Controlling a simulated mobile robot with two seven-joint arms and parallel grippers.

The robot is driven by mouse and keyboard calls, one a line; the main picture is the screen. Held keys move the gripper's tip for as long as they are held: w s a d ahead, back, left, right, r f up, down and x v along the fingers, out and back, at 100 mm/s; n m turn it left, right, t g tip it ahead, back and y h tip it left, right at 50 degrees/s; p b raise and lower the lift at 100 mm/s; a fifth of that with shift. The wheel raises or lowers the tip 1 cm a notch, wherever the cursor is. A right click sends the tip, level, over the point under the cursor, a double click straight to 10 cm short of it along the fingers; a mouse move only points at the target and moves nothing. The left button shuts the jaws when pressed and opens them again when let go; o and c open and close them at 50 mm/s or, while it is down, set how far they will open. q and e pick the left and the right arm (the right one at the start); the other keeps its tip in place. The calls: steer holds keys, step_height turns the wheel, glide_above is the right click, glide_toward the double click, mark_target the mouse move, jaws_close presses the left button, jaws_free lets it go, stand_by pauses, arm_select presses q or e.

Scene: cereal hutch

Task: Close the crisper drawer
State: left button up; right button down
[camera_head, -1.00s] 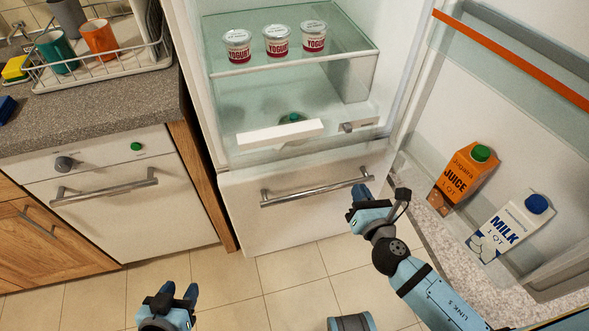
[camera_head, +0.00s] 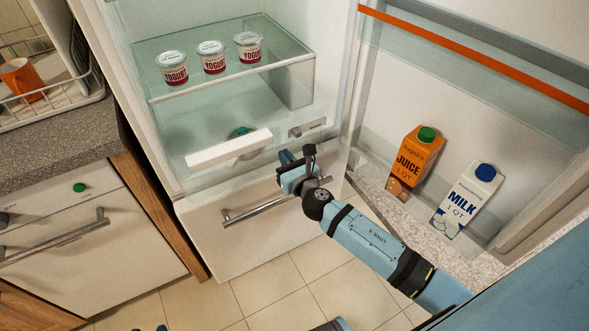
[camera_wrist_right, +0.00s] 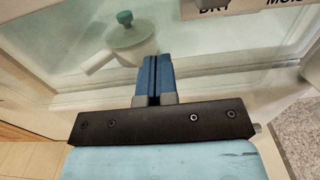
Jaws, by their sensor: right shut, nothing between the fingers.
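The crisper drawer (camera_head: 228,149) is the clear bin low in the fridge, with a white bar handle on its front. A green-lidded item (camera_head: 240,131) shows dimly inside it, and more clearly in the right wrist view (camera_wrist_right: 124,32). My right gripper (camera_head: 285,157) is at the drawer front, right of the handle. In the right wrist view its blue fingers (camera_wrist_right: 155,72) are together, empty, pointing at the clear front; I cannot tell if they touch it. Only the fingertips of my left gripper (camera_head: 149,328) show at the bottom edge, apart.
Three yogurt cups (camera_head: 213,57) stand on the glass shelf (camera_head: 230,75) above. The open fridge door at right holds a juice carton (camera_head: 415,163) and a milk carton (camera_head: 467,200). A lower drawer handle (camera_head: 255,208) sits below my right gripper. The counter (camera_head: 60,135) is at left.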

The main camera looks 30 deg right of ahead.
arm_select(q)
steer(key=shift+r, duration=0.1)
arm_select(e)
steer(key=shift+w, duration=0.5)
steer(key=shift+w, duration=0.1)
steer(key=w+b, duration=0.1)
steer(key=w, duration=0.6)
steer(key=w+b, duration=0.2)
steer(key=w, duration=0.4)
steer(key=w+b, duration=0.1)
steer(key=w, duration=0.6)
steer(key=shift+w+a+b, duration=0.35)
steer(key=shift+a, duration=0.05)
steer(key=shift+w, duration=0.55)
arm_select(q)
steer(key=shift+d+t+h, duration=0.3)
steer(key=shift+d+t, duration=0.1)
steer(key=shift+d, duration=0.15)
arm_select(e)
steer(key=shift+d+r, duration=0.1)
steer(key=shift+r, duration=0.25)
